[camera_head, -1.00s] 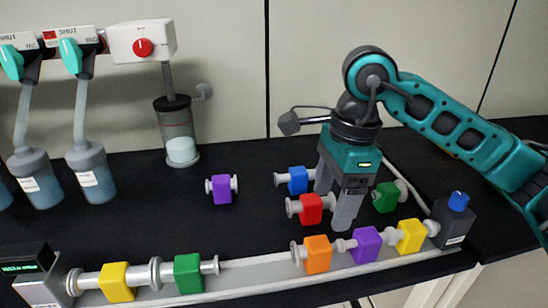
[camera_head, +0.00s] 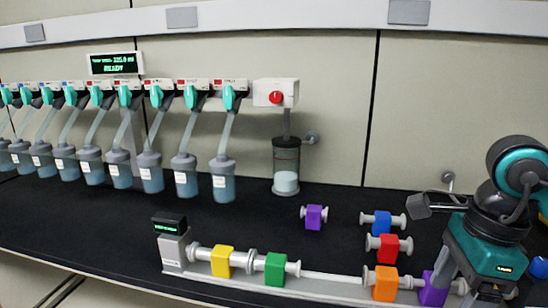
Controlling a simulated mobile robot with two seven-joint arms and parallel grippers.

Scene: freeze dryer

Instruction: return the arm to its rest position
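My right arm comes in from the right edge, dark and teal. Its gripper (camera_head: 466,286) points down over the right part of the bench, right of the orange block. Its two grey fingers stand apart with nothing seen gripped between them; the tips are at or below the bottom edge. The gripper partly covers a purple block (camera_head: 433,292) on the rail. My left arm and gripper are not in view.
Orange (camera_head: 386,283), green (camera_head: 275,269) and yellow (camera_head: 222,261) blocks line the rail. Red (camera_head: 388,248), blue (camera_head: 382,223) and purple (camera_head: 314,217) blocks lie behind it on the black bench (camera_head: 240,232). Several flasks (camera_head: 222,183) hang at left; a clear cylinder (camera_head: 286,165) stands at centre.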

